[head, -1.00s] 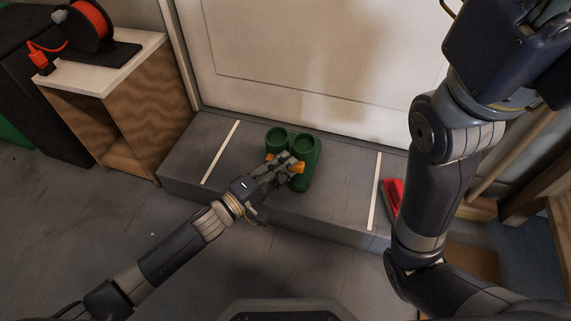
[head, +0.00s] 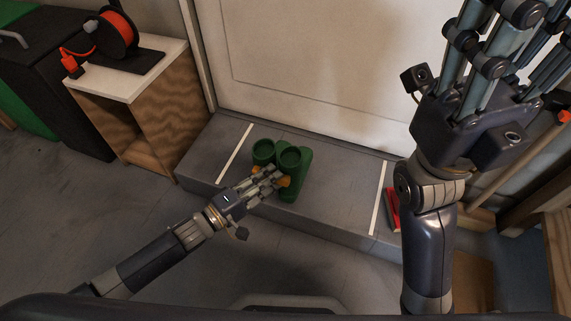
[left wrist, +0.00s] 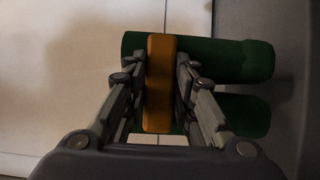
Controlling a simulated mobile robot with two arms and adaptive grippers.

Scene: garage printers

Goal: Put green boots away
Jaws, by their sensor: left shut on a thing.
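The pair of green boots (head: 293,186) is at the grey step in front of the white door, between two white strips. Their round open tops face up in the head view. My left gripper (head: 271,180) is shut on the boots at an orange band (left wrist: 160,85) joined to them. In the left wrist view the fingers (left wrist: 160,95) lie on both sides of this band, with green boot tubes (left wrist: 225,60) behind. I cannot tell whether the boots touch the step. My right gripper (head: 485,75) is raised at the upper right, its fingertips cut off by the frame.
A wooden cabinet (head: 150,120) with a red cable reel (head: 115,32) on top stands at the left. A red object (head: 392,212) lies by the right strip (head: 377,200). Wooden shelving is at the right edge. The grey floor (head: 150,220) in front of the step is clear.

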